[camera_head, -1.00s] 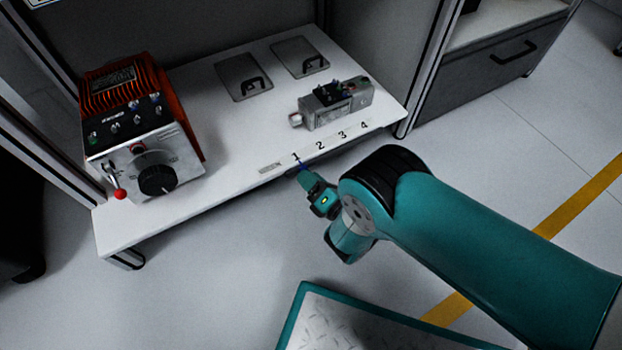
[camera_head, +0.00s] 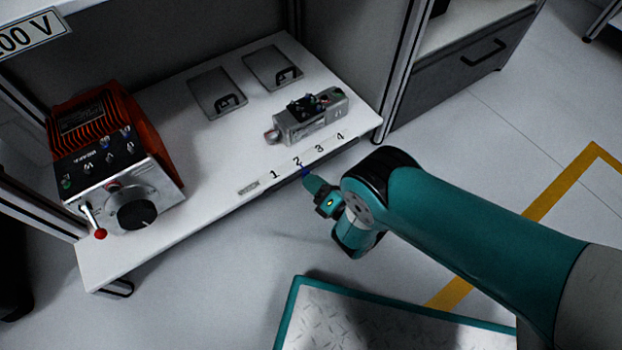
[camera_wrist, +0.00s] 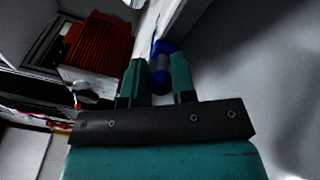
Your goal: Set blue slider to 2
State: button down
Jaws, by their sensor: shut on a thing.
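The blue slider (camera_head: 305,171) is a small blue knob on the front edge of the white table, just below the printed 2 (camera_head: 297,161) and slightly to its right. In the wrist view the blue slider (camera_wrist: 162,58) sits between the two fingers. My gripper (camera_head: 311,178) is at the table's front edge, shut on the slider. The wrist view also shows my gripper (camera_wrist: 160,75) with both fingers around the knob. The scale strip carries the printed numbers 1, 2, 3 and 4 from left to right. The fingers partly hide the knob in the head view.
An orange and grey control box (camera_head: 115,160) with a black dial stands at the table's left. A grey metal device (camera_head: 308,117) lies behind the scale. Two grey hatches with handles are at the back. A teal-edged platform (camera_head: 380,318) is on the floor.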

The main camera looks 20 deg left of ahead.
jog(key=c, duration=0.9)
grip_release()
jog(key=shift+c, duration=0.2)
jog(key=shift+s+d+r+p, duration=0.1)
jog(key=shift+s+d+p, duration=0.15)
jog(key=shift+p, duration=0.25)
jog(key=p+v, duration=1.1)
jog(key=v, duration=0.5)
jog(key=shift+d+p, duration=0.35)
jog(key=shift+s, duration=0.1)
